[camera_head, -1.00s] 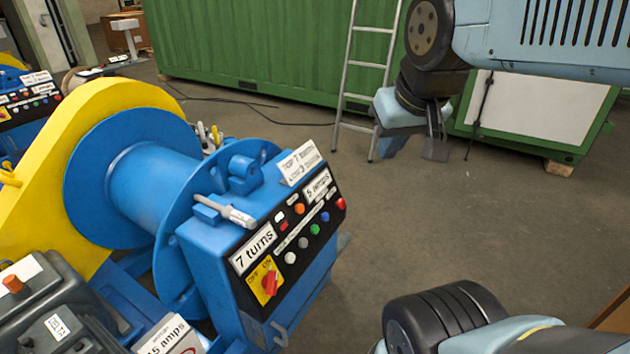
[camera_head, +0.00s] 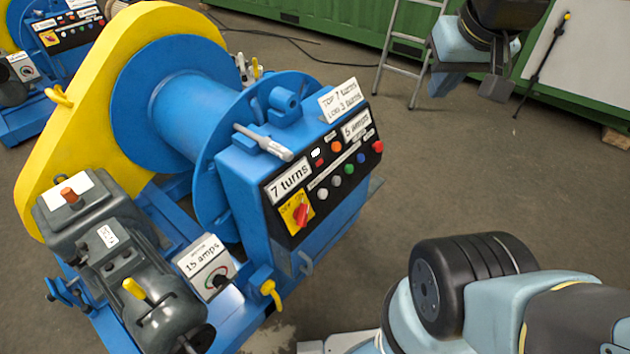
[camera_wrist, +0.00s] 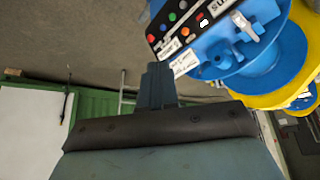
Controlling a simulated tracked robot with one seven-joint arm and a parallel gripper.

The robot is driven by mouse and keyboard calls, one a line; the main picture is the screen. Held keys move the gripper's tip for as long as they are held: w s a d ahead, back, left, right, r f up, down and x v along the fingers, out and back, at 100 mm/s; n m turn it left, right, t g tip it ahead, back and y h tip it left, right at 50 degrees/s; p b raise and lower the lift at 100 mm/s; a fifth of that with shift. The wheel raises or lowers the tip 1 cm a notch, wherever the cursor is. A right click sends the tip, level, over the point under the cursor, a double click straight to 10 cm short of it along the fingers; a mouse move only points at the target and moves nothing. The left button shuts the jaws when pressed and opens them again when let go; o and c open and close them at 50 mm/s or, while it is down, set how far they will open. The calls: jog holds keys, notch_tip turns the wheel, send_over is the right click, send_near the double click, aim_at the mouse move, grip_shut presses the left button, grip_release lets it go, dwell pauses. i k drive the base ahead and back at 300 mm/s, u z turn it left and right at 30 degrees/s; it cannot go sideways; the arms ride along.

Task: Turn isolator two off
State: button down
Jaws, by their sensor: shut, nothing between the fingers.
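A red rotary switch handle (camera_head: 301,214) sits on a yellow plate (camera_head: 288,217) at the lower left of the near blue winch's black control panel (camera_head: 340,155). The handle looks tilted; its exact setting is too small to read. A second red handle on a yellow plate (camera_head: 48,39) shows on another blue winch at the upper left. No isolator number is legible. My gripper (camera_head: 495,86) is shut and empty, at the upper right, well apart from the near panel. In the wrist view its fingers (camera_wrist: 158,85) point toward the panel (camera_wrist: 185,22).
The near winch has a blue drum (camera_head: 165,110), yellow guard (camera_head: 60,140), grey motor (camera_head: 130,270) and a "15 amps" box (camera_head: 205,265). A ladder (camera_head: 412,45) leans at the green container (camera_head: 345,35).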

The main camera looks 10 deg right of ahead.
aim_at(301, 214)
jog(key=z, duration=0.9)
jog(key=k, duration=0.6)
jog(key=u, duration=1.2)
